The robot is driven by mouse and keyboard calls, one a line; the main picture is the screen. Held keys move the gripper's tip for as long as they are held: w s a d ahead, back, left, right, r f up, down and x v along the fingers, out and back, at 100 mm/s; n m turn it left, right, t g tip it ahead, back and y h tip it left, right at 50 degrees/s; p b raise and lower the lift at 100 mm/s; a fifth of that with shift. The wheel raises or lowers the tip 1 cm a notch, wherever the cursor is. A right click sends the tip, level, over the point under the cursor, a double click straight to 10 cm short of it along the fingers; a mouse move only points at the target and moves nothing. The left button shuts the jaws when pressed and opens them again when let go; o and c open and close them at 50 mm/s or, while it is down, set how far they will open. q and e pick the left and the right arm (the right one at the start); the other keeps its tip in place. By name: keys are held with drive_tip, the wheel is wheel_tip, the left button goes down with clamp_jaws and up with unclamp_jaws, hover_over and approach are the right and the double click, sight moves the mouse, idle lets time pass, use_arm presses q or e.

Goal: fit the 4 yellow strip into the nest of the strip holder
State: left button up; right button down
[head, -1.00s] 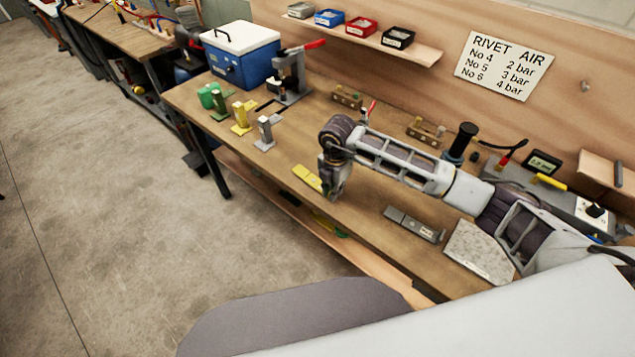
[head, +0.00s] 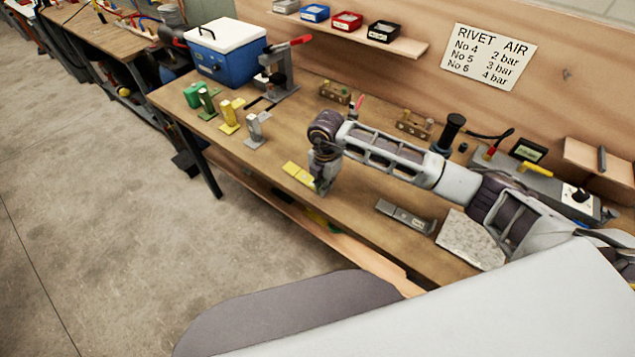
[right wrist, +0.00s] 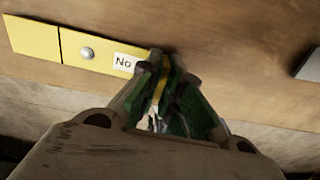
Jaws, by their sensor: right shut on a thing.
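The yellow strip (head: 298,172) lies flat along the front edge of the bench in the head view. It also shows in the right wrist view (right wrist: 85,47), with a round stud and a white label reading "No"; the rest of the label is hidden by my fingers. My right gripper (head: 321,188) points down at the strip's right end. In the right wrist view its dark green-edged fingers (right wrist: 160,78) are shut on that end. A grey flat fixture (head: 405,215) with a pale label lies to the right; I cannot tell whether it is the strip holder. My left gripper is out of view.
Green, yellow and grey stands (head: 229,116) and a red-handled clamp press (head: 279,76) stand at the left. A pale speckled slab (head: 471,239) lies at the right. Two drilled blocks (head: 414,124) sit behind my forearm. Bare bench lies between strip and grey fixture.

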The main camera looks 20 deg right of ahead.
drive_tip(key=shift+r+b, duration=0.75)
drive_tip(key=shift+r, duration=4.2)
